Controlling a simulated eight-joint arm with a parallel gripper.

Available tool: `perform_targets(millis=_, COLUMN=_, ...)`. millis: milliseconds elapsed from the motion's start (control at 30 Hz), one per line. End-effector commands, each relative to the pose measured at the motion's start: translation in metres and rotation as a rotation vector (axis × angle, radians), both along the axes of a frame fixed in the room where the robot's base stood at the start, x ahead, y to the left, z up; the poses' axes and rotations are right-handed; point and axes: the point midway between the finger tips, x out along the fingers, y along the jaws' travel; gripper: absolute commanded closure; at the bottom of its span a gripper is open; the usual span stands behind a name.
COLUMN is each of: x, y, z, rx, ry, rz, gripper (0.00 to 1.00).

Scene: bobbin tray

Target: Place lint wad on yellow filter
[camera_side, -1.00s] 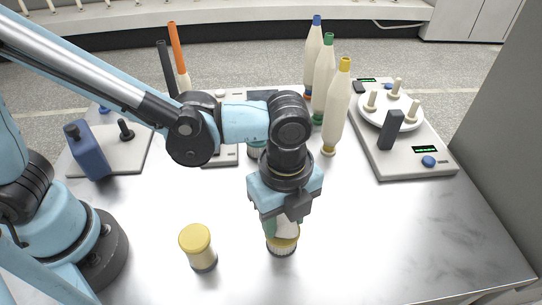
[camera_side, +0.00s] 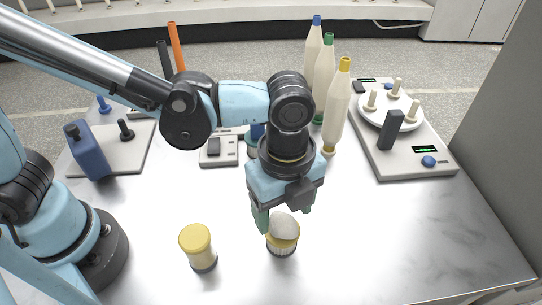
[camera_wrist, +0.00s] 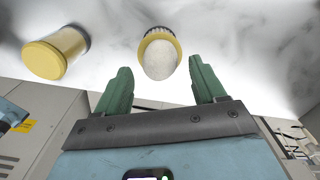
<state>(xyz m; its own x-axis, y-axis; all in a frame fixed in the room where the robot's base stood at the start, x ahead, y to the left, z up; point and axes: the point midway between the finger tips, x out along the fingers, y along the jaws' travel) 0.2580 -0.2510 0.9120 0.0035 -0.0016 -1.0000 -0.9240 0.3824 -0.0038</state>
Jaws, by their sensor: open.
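The lint wad (camera_side: 284,226) is a pale, rounded lump. It rests on top of the yellow filter (camera_side: 283,246), a short cylinder with a yellow rim and a dark base that stands on the table. In the wrist view the lint wad (camera_wrist: 160,60) covers most of the filter's top, and the filter's yellow rim (camera_wrist: 161,33) shows around one side. My gripper (camera_side: 284,218) is open and empty. Its green fingers are spread apart around and above the wad; in the wrist view, my gripper (camera_wrist: 163,78) shows clear space between each finger and the wad.
A yellow-lidded jar (camera_side: 198,248) stands left of the filter. Tall cream bobbins (camera_side: 336,105) stand behind my gripper. A device with a white pegged plate (camera_side: 390,108) is at the back right, and a blue block (camera_side: 88,152) on a plate is at the left. The right front table is clear.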

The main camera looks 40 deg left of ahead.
Motion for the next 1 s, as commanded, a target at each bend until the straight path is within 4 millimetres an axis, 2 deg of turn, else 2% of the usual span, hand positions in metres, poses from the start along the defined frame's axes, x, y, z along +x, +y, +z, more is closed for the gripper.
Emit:
perform_targets(millis=400, x=-0.001, y=0.001, z=0.069, rx=0.0, ry=0.0, rz=0.0, gripper=0.3)
perform_targets(millis=600, x=0.0, y=0.0, z=0.089, rx=0.0, ry=0.0, rz=0.0, gripper=0.3)
perform_targets(millis=767, x=0.001, y=0.005, z=0.096, rx=-0.006, ry=-0.006, rz=0.028, gripper=0.3)
perform_targets(millis=867, x=0.01, y=0.024, z=0.097, rx=-0.034, ry=-0.034, rz=0.16, gripper=0.3)
perform_targets(millis=967, x=0.023, y=0.06, z=0.094, rx=-0.095, ry=-0.089, rz=0.42, gripper=0.3)
perform_targets(millis=1000, x=0.028, y=0.078, z=0.093, rx=-0.128, ry=-0.117, rz=0.552, gripper=0.3)
